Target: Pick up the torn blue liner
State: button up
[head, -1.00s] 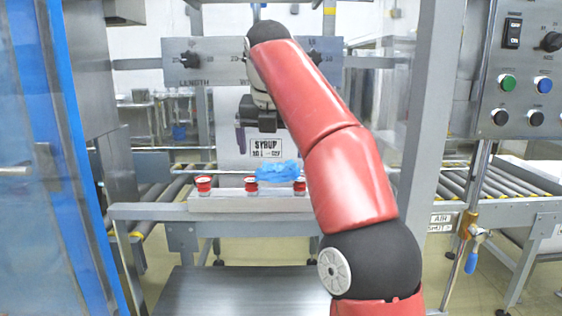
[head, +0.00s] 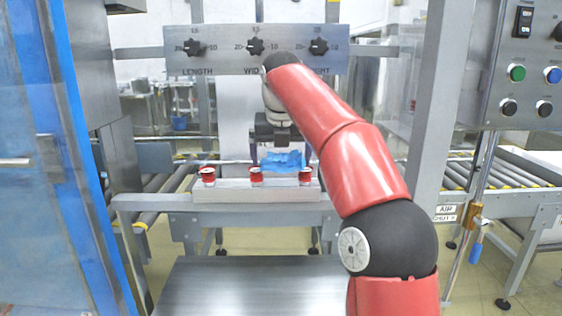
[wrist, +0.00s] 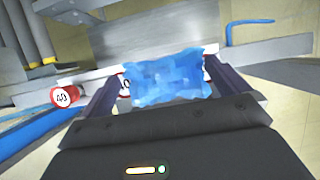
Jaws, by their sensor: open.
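The torn blue liner (head: 284,160) is a crumpled blue sheet at the machine's bar, just behind the row of red-and-white knobs. In the wrist view the liner (wrist: 168,77) fills the space between the two dark fingers. My gripper (wrist: 165,85) is open around it, with one finger on each side. In the head view my gripper (head: 277,148) is above the liner and partly hides it. Whether the fingers touch the liner cannot be told.
Red-and-white knobs (head: 256,175) stand on the grey bar (head: 256,190) in front of the liner. A panel with black dials (head: 256,47) is above. Roller conveyors (head: 520,172) run at the sides. A blue-framed door (head: 85,160) is at left, and a post (head: 433,110) at right.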

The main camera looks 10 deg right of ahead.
jog(key=c, duration=0.9)
